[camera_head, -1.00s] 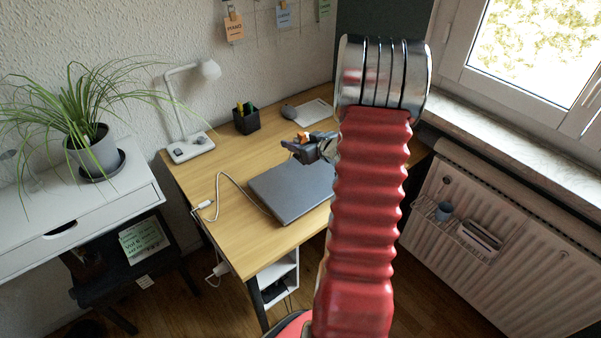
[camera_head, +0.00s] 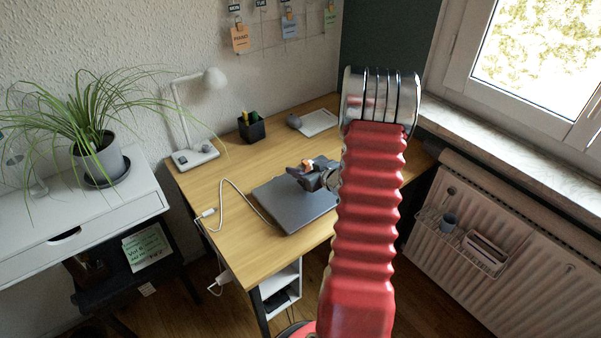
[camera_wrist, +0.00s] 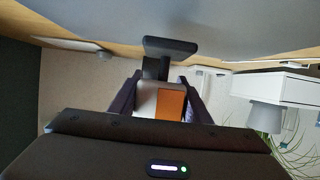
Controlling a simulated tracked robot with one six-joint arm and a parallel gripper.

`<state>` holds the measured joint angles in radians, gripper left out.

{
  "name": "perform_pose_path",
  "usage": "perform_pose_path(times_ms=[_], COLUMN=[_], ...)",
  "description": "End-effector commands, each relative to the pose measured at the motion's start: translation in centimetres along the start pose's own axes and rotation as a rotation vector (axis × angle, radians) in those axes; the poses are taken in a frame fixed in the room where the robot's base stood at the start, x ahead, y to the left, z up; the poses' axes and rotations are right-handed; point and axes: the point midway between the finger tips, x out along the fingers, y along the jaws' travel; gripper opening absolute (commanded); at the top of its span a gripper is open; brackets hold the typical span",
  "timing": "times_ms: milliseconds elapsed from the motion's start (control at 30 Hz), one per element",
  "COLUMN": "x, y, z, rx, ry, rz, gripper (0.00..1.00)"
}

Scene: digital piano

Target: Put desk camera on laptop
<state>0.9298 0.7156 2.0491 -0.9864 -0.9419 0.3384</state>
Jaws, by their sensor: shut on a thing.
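The closed grey laptop (camera_head: 290,208) lies on the wooden desk. In the wrist view its grey lid (camera_wrist: 240,25) fills the top. My gripper (camera_head: 311,171) is over the laptop's back right part, partly hidden by my red arm. In the wrist view, my gripper (camera_wrist: 160,98) is shut on the desk camera (camera_wrist: 170,46), which has a dark flat end and a pale and orange part between the fingers. The dark end points towards the lid and overlaps its edge in the picture. I cannot tell whether it touches the lid.
A white cable (camera_head: 222,196) runs left of the laptop on the desk (camera_head: 215,180). A lamp (camera_head: 195,155), a pen holder (camera_head: 251,127) and a mouse (camera_head: 294,121) on the desk stand farther back. The desk's left part is mostly clear. A potted plant (camera_head: 98,155) stands far left.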

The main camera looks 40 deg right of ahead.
Motion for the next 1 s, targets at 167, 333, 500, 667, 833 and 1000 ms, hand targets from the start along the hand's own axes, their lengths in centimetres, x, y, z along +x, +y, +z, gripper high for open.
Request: perform_pose_path(times_ms=[167, 333, 500, 667, 833, 1000], x=[0.7, 0.8, 0.8, 0.8, 0.8, 0.8], y=[0.0, 0.0, 0.0, 0.0, 0.0, 0.0], z=[1.7, 1.8, 1.9, 2.1, 2.1, 2.1], rx=[0.0, -0.001, -0.001, 0.0, 0.0, 0.0], ry=[0.0, 0.001, 0.001, 0.0, 0.0, 0.0], rz=[-0.001, 0.0, 0.0, 0.0, 0.0, 0.0], gripper=[0.11, 0.11, 0.11, 0.48, 0.6, 0.62])
